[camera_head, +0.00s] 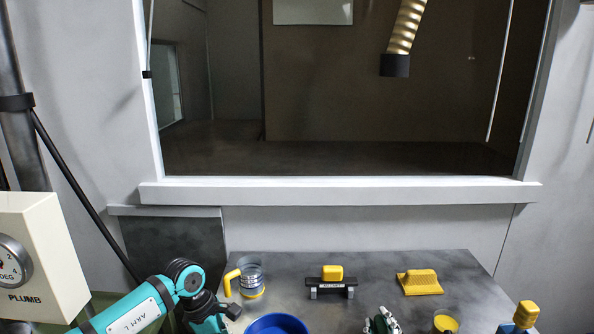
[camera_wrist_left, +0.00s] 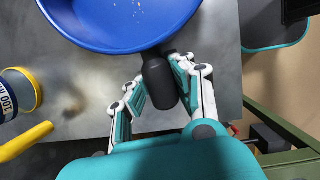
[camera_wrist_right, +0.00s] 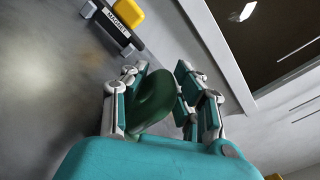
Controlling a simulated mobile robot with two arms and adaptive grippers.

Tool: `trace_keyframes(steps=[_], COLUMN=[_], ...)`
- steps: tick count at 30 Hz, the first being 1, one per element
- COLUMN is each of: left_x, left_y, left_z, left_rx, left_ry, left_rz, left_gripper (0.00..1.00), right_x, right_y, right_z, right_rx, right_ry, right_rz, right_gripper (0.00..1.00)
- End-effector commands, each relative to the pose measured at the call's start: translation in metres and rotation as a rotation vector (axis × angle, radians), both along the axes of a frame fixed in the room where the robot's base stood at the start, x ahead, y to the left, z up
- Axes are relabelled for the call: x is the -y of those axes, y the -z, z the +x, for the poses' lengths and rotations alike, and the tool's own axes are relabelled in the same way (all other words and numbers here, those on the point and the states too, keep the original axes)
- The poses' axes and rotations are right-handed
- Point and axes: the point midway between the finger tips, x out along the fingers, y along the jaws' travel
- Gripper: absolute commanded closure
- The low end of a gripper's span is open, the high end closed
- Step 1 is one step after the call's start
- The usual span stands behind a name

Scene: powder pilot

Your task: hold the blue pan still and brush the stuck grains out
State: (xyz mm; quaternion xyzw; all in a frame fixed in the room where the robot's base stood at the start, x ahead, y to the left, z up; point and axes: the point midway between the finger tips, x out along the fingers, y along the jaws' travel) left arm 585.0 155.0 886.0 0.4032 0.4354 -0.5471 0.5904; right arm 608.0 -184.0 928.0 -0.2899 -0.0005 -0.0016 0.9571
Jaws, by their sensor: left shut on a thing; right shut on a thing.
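The blue pan (camera_head: 277,325) is at the bottom edge of the head view, partly cut off. In the left wrist view the pan (camera_wrist_left: 120,42) shows a few pale grains (camera_wrist_left: 137,7) inside. My left gripper (camera_wrist_left: 158,72) is shut on the pan's black handle (camera_wrist_left: 160,88). My right gripper (camera_head: 382,322) is to the right of the pan in the head view. In the right wrist view the right gripper (camera_wrist_right: 160,72) is shut on a dark green rounded handle (camera_wrist_right: 153,97), which looks like the brush's. Its bristles are hidden.
On the grey table (camera_head: 380,268) stand a clear jar with a yellow handle (camera_head: 250,278), a magnet on a black stand (camera_head: 332,283), a yellow block (camera_head: 420,283), a yellow cup (camera_head: 445,323) and a blue-and-yellow tool (camera_head: 522,316). A PLUMB gauge box (camera_head: 38,258) is at left.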

Motion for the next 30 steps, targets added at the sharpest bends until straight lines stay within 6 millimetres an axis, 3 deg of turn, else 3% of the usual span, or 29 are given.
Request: trace_keyframes(steps=[24,30], left_x=[0.000,0.000], left_y=[-0.001,0.000], left_z=[0.000,0.000], left_rx=[0.001,0.001], left_ry=[0.000,0.000], left_rz=[-0.001,-0.001], left_gripper=[1.00,1.00], right_x=[0.001,0.000], right_y=[-0.046,-0.049], right_z=[0.000,0.000], right_rx=[0.001,-0.001], right_ry=[0.002,0.001], right_rz=[-0.002,-0.002], right_gripper=[1.00,1.00])
